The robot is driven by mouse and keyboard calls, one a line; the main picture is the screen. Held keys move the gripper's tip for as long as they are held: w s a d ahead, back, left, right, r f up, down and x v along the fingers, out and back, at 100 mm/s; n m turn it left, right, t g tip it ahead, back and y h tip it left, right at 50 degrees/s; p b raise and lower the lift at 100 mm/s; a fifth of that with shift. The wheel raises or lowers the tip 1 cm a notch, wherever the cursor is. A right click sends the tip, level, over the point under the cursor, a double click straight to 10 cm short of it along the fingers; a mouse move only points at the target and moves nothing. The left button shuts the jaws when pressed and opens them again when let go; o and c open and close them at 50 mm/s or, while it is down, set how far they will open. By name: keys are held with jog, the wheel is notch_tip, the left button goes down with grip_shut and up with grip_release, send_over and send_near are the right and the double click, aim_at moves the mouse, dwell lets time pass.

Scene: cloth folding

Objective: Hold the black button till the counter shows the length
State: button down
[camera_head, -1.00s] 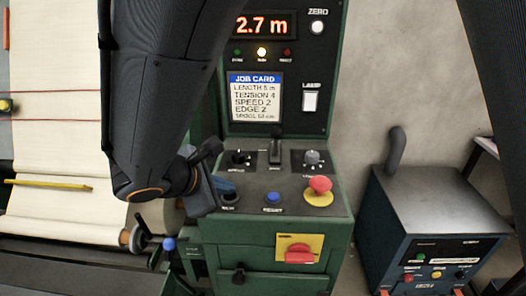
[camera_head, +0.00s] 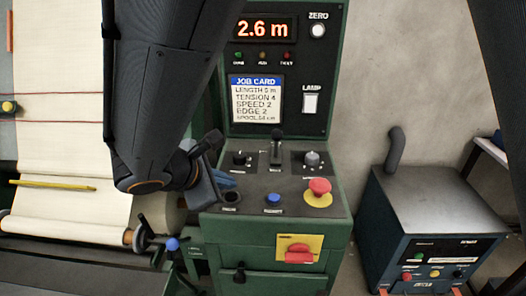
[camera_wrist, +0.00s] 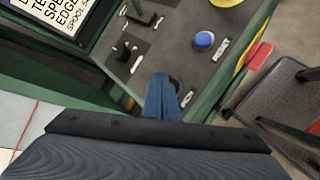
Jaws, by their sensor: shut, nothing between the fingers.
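The black button (camera_head: 230,197) is at the front left of the sloped green control panel. It also shows in the wrist view (camera_wrist: 175,84), partly hidden by the blue fingers. My gripper (camera_head: 226,182) is shut and empty, with its fingertips just behind and above the button; they look clear of it, though the gap is hard to judge. The blue fingers also show in the wrist view (camera_wrist: 161,92). The counter (camera_head: 264,28) reads 2.6 m in orange digits. The job card (camera_head: 255,99) appears to give the length as 5 m.
A blue button (camera_head: 273,198) and a red emergency knob (camera_head: 319,187) are right of the black button. Three indicator lamps under the counter look unlit. A cloth roll lies at left, a blue machine (camera_head: 430,220) at right.

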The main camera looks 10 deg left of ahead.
aim_at(228, 198)
jog(key=shift+r+p, duration=1.6)
jog(key=shift+r, duration=0.7)
